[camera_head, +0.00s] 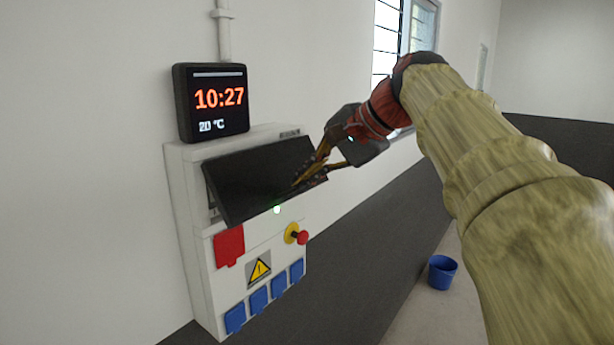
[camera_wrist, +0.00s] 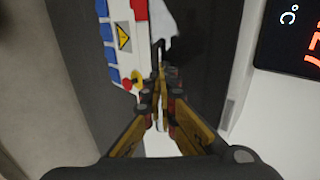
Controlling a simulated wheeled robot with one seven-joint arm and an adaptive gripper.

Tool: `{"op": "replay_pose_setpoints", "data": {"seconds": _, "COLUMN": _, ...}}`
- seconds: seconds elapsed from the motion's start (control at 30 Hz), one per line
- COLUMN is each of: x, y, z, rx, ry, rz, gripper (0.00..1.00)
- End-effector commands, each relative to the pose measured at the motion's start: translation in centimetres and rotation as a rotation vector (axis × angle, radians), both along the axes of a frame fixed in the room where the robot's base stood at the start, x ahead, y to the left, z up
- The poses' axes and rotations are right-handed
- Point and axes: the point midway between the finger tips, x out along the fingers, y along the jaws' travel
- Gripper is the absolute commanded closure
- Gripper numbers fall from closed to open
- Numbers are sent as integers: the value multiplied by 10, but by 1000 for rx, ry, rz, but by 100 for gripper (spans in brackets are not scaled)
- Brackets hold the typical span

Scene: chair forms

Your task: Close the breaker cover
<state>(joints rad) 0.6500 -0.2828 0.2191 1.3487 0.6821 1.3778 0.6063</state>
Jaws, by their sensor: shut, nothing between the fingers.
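The breaker cover (camera_head: 255,180) is a dark panel on the upper front of the white breaker box (camera_head: 203,275) on the wall. It is partly open, its lower edge tilted out from the box, with a gap at its left side. My gripper (camera_head: 298,182) is shut and empty, its fingertips at the right part of the cover in the head view. Whether they touch it I cannot tell. In the wrist view the shut fingers (camera_wrist: 160,82) point toward the box, with the dark cover (camera_wrist: 205,40) beside them.
A black clock display (camera_head: 212,100) hangs just above the box. A red flap (camera_head: 229,246), a red knob (camera_head: 302,238) and several blue sockets (camera_head: 258,300) are on the box front below the cover. A blue bucket (camera_head: 442,273) stands on the floor to the right.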

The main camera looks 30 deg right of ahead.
Motion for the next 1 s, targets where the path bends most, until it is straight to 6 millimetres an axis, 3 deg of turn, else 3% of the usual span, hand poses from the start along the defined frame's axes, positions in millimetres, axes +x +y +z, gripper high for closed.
{"op": "replay_pose_setpoints", "data": {"seconds": 1.0, "x": 4, "y": 1, "z": -15, "rx": 35, "ry": -95, "rz": -1, "gripper": 100}}
